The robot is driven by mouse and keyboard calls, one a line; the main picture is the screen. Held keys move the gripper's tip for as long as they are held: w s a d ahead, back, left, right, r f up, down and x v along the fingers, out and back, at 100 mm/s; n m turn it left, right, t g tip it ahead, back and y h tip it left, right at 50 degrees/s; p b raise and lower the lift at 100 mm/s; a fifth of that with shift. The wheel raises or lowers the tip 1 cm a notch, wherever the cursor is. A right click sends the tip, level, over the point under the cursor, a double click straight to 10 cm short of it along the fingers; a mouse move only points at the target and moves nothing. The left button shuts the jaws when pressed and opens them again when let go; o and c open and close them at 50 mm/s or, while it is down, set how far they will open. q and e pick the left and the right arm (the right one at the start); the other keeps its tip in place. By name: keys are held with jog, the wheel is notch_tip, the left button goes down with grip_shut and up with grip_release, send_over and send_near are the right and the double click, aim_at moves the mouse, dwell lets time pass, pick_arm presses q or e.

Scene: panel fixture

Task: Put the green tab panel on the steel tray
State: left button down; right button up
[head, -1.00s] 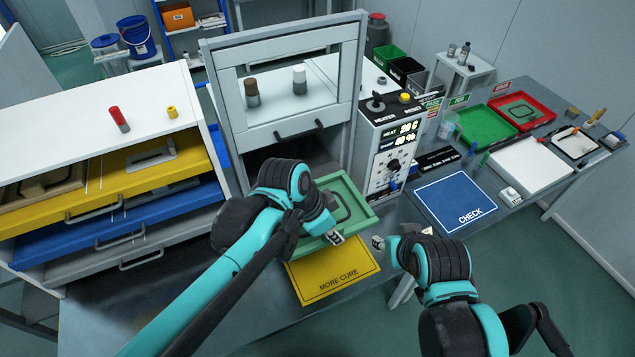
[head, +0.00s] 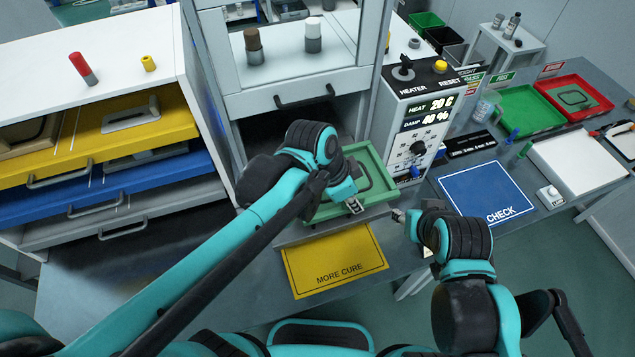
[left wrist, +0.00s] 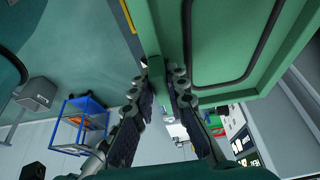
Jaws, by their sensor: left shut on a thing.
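The green tab panel (head: 377,163) is a green frame with a dark outlined loop on its face. It is in front of the open cabinet bay, just behind the yellow mat. My left gripper (head: 354,204) is shut on it at the near edge. In the left wrist view the two fingers (left wrist: 163,92) close on a small green tab, and the panel (left wrist: 220,45) fills the upper right. A grey metal strip (head: 292,238) shows under the panel's front, perhaps the steel tray; the panel and arm hide most of it. My right gripper (head: 399,215) is right of the panel, its jaws unclear.
The yellow MORE CURE mat (head: 330,262) lies in front of the panel. The heater box (head: 413,115) stands close on the right, and the cabinet (head: 290,92) rises behind. A blue CHECK mat (head: 486,192) is further right. Open drawers (head: 100,140) are at left.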

pick_arm(q)
jog(key=w+a+f+b, duration=0.1)
jog(key=w+a+f, duration=0.1)
jog(key=w, duration=0.1)
jog(key=w+a+f+b, duration=0.1)
jog(key=w+a+f, duration=0.1)
jog(key=w, duration=0.1)
jog(key=w+a+f+b, duration=0.1)
jog(key=w+a+f, duration=0.1)
jog(key=a+f, duration=0.1)
jog(key=shift+w+a, duration=0.1)
jog(key=shift+w, duration=0.3)
jog(key=shift+f+b, duration=0.65)
jog(key=shift+f, duration=1.3)
jog(key=shift+f, duration=0.1)
jog(key=c, duration=1.5)
grip_release()
